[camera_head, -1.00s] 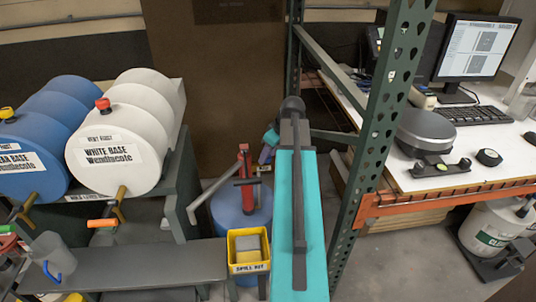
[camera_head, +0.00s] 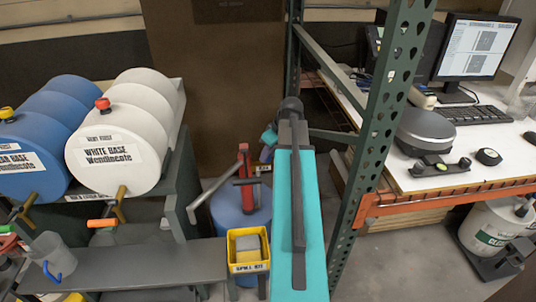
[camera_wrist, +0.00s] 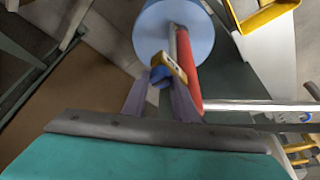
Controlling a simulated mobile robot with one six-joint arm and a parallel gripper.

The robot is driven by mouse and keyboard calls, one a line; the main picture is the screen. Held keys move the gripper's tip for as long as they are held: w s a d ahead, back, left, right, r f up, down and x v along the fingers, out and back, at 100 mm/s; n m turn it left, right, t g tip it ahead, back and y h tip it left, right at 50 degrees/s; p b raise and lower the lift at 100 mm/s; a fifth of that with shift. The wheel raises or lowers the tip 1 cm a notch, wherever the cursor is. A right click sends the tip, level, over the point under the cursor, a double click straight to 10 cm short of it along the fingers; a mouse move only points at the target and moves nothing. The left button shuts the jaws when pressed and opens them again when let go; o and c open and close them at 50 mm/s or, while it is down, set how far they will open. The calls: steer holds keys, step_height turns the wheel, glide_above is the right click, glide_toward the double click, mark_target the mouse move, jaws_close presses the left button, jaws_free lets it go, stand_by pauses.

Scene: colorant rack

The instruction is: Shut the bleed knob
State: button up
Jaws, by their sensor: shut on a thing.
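The bleed knob (camera_wrist: 158,73) shows in the wrist view as a small blue piece beside a yellow-brown tag, on the red pump cylinder (camera_wrist: 188,72). My gripper (camera_wrist: 160,86) has its two purple-grey fingers on either side of the knob and is shut on it; the fingers hide part of it. In the head view my gripper (camera_head: 266,152) is partly hidden behind my arm, to the right of the red pump (camera_head: 247,180), and the knob cannot be made out. The pump stands upright on a blue drum (camera_head: 228,212).
A grey pump handle (camera_head: 205,198) sticks out to the left. A yellow spill kit bin (camera_head: 249,266) sits in front of the drum. A green rack upright (camera_head: 378,130) stands close on the right. White and blue base drums fill the left.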

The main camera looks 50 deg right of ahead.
steer(key=m, duration=0.1)
steer(key=m+h, duration=0.1)
steer(key=m, duration=0.2)
steer(key=shift+a+m+h+p, duration=0.25)
steer(key=shift+m+h+p, duration=0.05)
steer(key=shift+h, duration=0.1)
steer(key=m+g+h, duration=0.1)
steer(key=m, duration=0.3)
steer(key=shift+w+a+p, duration=0.1)
steer(key=shift+w+p, duration=0.05)
steer(key=shift+p, duration=0.2)
steer(key=m+g, duration=0.1)
steer(key=m, duration=0.1)
steer(key=m+h, duration=0.1)
steer(key=m, duration=0.2)
steer(key=shift+w+g, duration=0.2)
steer(key=shift+g, duration=0.2)
steer(key=shift+w+a+m+g+h, duration=0.1)
steer(key=shift+m+g+h, duration=0.3)
steer(key=shift+m, duration=1.3)
steer(key=o, duration=1)
steer(key=shift+r, duration=0.15)
steer(key=shift+w+b+v, duration=0.2)
steer(key=shift+b+v, duration=0.75)
steer(key=shift+v, duration=5.8)
